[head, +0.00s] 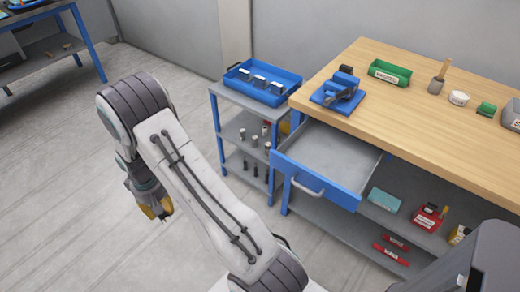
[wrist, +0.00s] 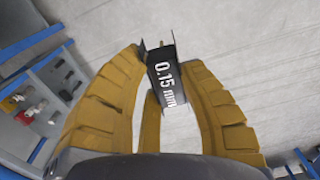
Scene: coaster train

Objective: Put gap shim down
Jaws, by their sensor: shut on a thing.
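In the wrist view, the gap shim (wrist: 163,84) is a dark piece with white "0.15 mm" lettering. My gripper (wrist: 160,95) is shut on it, with its yellow fingers on either side. The shim is held with only the floor showing behind it. In the head view, my gripper (head: 155,208) hangs at the left, over the grey floor and away from the furniture. The shim cannot be made out clearly in the head view.
A wooden workbench (head: 420,120) stands at the right with its blue drawer (head: 322,180) pulled out. A blue tray (head: 285,98) with several pieces sits on a small shelf cart (head: 237,108). A blue vise (head: 340,90) and a green bin (head: 389,74) stand on the bench. The left floor is clear.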

